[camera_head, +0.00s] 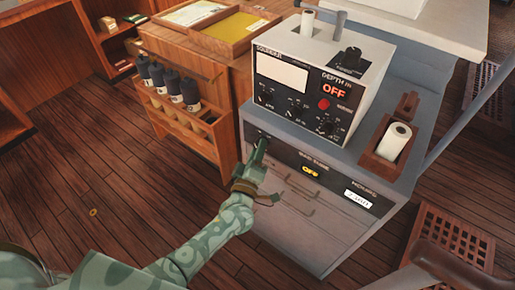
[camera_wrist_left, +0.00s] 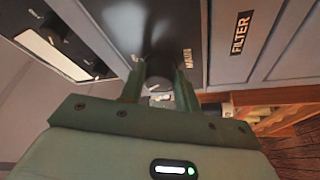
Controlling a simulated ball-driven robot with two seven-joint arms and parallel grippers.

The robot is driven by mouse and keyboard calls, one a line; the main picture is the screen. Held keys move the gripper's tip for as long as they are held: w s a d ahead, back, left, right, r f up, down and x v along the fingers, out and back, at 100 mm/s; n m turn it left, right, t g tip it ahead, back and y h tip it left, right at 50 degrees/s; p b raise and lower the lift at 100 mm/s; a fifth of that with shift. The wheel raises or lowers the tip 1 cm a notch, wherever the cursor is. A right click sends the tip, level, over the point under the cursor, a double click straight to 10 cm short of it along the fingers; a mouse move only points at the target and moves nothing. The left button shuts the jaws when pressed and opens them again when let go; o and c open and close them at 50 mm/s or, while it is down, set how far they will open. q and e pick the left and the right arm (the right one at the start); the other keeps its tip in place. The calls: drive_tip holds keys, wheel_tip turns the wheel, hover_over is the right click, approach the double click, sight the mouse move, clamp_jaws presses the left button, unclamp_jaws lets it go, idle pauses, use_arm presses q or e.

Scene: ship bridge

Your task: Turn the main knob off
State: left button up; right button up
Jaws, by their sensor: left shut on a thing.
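The main knob (camera_wrist_left: 158,72) is dark and round, set in a black panel marked "MAIN" in the left wrist view. My left gripper (camera_wrist_left: 158,88) has one finger on each side of it and is shut on it. In the head view the left gripper (camera_head: 258,152) reaches the left end of the black strip on the grey cabinet (camera_head: 320,225) front. There the gripper mostly hides the knob. A yellow "OFF" (camera_head: 310,171) shows on that strip, right of the gripper. My right gripper is not in view.
An echo sounder box (camera_head: 305,105) with an orange "OFF" stands on the cabinet. A paper roll (camera_head: 393,141) lies in a wooden holder to its right. A wooden rack with dark bottles (camera_head: 172,85) stands left of the cabinet. Open plank floor (camera_head: 100,180) lies at left.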

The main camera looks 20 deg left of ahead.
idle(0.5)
use_arm(q)
drive_tip(key=o, duration=1)
drive_tip(key=shift+c, duration=0.2)
drive_tip(key=shift+s, duration=0.1)
drive_tip(key=s+f+p, duration=0.1)
drive_tip(key=s+f, duration=0.2)
drive_tip(key=s, duration=1.3)
